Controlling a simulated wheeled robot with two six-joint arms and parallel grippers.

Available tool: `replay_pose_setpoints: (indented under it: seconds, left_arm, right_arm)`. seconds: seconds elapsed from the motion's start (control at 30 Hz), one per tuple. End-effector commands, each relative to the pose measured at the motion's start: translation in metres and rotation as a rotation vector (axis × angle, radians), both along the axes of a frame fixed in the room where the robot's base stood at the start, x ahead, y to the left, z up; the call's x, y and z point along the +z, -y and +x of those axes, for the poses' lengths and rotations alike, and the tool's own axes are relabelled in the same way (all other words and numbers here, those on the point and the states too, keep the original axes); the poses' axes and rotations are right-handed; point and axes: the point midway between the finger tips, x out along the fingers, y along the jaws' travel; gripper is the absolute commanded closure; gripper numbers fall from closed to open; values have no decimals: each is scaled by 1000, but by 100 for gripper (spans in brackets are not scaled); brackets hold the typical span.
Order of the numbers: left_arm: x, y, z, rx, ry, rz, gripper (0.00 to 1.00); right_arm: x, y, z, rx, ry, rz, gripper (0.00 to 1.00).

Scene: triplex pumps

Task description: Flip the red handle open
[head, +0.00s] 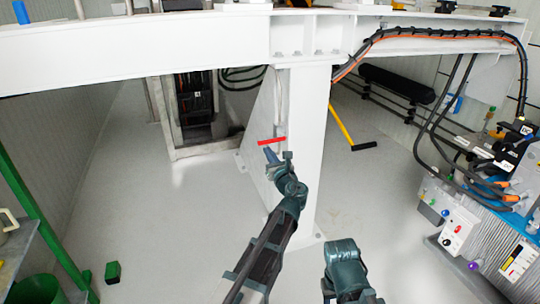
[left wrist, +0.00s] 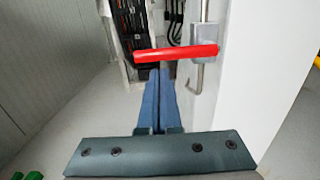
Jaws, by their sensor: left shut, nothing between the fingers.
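The red handle (head: 271,141) is a straight red bar mounted on the side of the white column, and it lies roughly level. In the left wrist view the red handle (left wrist: 176,53) crosses the upper middle, its right end in front of a grey bracket (left wrist: 207,38). My left gripper (head: 268,151) is shut and empty, just below the handle. In the left wrist view its blue fingers (left wrist: 164,72) reach up to the bar's lower edge near its left half; I cannot tell whether they touch it. My right arm shows at the bottom, but its gripper is not visible.
The white column (head: 307,150) carries a wide white beam (head: 160,42) overhead. A control cabinet (head: 465,235) with cables stands at the right. A green frame (head: 40,225) is at the left, with a small green box (head: 113,272) on the floor.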

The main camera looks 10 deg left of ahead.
Motion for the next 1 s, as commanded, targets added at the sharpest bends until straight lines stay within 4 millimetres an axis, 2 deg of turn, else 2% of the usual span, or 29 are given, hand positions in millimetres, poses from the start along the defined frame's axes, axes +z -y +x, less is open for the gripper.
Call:
replay_pose_setpoints:
  seconds: [0.5, 1.0]
  left_arm:
    - [3, 0, 0, 0, -2, 3, 100]
    - [10, -2, -1, 1, -52, 77, 100]
  right_arm:
    - [3, 0, 0, 0, 0, 0, 50]
    - [10, 0, 0, 0, -1, 0, 50]
